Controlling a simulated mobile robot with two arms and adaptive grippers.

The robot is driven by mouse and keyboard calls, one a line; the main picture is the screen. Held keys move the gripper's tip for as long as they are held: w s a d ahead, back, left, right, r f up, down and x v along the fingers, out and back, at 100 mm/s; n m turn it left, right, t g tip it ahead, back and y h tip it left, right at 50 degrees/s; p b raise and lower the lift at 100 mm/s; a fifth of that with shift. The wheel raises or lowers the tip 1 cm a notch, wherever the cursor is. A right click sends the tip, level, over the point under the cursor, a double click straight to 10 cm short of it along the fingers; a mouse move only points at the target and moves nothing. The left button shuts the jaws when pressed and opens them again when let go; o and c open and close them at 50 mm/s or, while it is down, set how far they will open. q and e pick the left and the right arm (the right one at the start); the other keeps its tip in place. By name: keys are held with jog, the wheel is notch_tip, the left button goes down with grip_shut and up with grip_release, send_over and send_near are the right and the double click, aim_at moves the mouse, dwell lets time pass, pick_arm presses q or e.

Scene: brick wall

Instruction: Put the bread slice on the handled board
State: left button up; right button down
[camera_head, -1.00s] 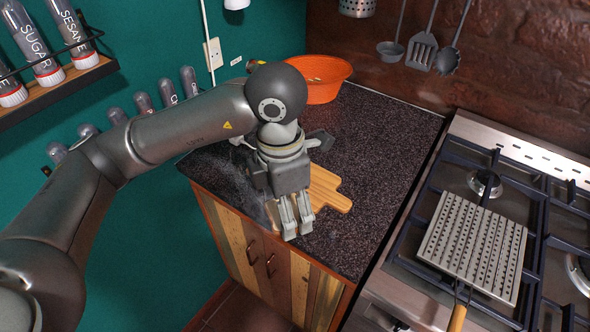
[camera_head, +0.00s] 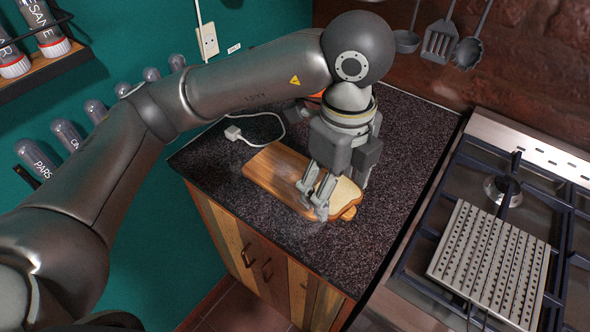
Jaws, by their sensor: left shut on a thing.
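The handled board (camera_head: 268,168) is light wood and lies flat on the dark countertop, its handle toward the front right. The bread slice (camera_head: 346,193), pale with a brown crust, is flat over the handle end of the board. I cannot tell whether it rests on the wood or is just above it. My left gripper (camera_head: 318,205) points down at the left edge of the slice and is shut on it. The gripper body and fingers hide part of the slice and board. My right gripper is not in view.
The stove (camera_head: 470,180) with a perforated grill plate (camera_head: 490,262) is at the right. A white plug with a cable (camera_head: 234,132) lies behind the board. An orange bowl is almost fully hidden behind my arm. The countertop (camera_head: 400,135) right of the board is clear.

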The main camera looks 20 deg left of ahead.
aim_at(303, 172)
pick_arm(q)
jog(key=shift+w+d+r+n, duration=0.1)
jog(key=shift+w+d+n, duration=0.15)
jog(key=shift+n, duration=0.55)
jog(key=shift+w+a, duration=0.15)
jog(key=w+a+f, duration=0.2)
jog(key=w, duration=0.1)
jog(key=w+a+f+p, duration=0.1)
jog(key=w+a+f, duration=0.2)
jog(key=w+a+f+p, duration=0.1)
jog(key=w+a+f, duration=0.1)
jog(key=w+f, duration=0.1)
jog(key=shift+w+a+f, duration=0.1)
jog(key=shift+w+a, duration=0.15)
jog(key=shift+w+a+f, duration=0.25)
jog(key=shift+w+f, duration=0.05)
jog(key=shift+f, duration=0.25)
jog(key=f+p, duration=0.2)
jog(key=f, duration=0.1)
jog(key=shift+w+a, duration=0.15)
jog(key=shift+w, duration=0.05)
jog(key=shift+f, duration=0.3)
